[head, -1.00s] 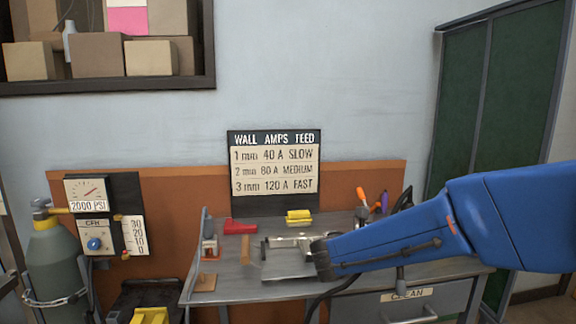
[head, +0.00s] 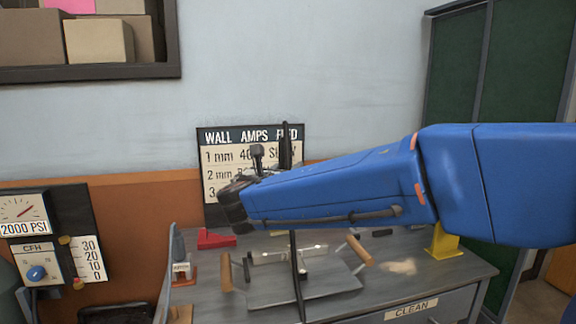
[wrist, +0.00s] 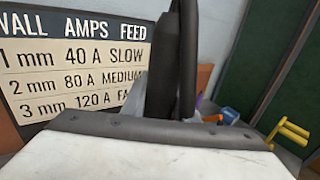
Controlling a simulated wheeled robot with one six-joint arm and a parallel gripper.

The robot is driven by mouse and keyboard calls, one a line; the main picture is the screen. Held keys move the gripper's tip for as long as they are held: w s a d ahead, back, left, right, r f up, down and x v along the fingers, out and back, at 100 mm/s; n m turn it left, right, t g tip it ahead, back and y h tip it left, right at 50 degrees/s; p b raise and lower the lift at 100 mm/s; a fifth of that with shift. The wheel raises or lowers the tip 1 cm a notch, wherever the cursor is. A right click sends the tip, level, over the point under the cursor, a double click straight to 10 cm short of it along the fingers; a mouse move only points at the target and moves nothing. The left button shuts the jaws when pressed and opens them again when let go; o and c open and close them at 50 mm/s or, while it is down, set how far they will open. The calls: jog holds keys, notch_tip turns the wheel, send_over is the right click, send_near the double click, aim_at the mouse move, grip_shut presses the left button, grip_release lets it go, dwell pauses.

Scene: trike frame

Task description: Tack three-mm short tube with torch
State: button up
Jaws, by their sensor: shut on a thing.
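My gripper (head: 240,192) is raised above the back left of the bench, in front of the wall sign, shut on the dark torch (head: 285,145). The torch stands roughly upright, with a black cable (head: 297,275) hanging past the tray. In the wrist view the dark upright torch body (wrist: 165,75) fills the top middle; its tip is not clear. A pale tube piece (head: 280,255) lies in a fixture on the grey tray (head: 325,285), below my gripper. I cannot tell its wall thickness.
The wall sign (head: 215,180) reads 3 mm, 120 A, fast in the wrist view (wrist: 80,65). Wooden handles (head: 226,272) flank the tray. A red block (head: 215,239) lies behind it, a yellow stand (head: 441,240) right. The gas gauge panel (head: 70,235) is left. The front right bench is fairly clear.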

jog(key=shift+f, duration=2.75)
jog(key=shift+a+f, duration=0.1)
jog(key=shift+f, duration=0.35)
dwell(1.0)
jog(key=shift+r, duration=3.6)
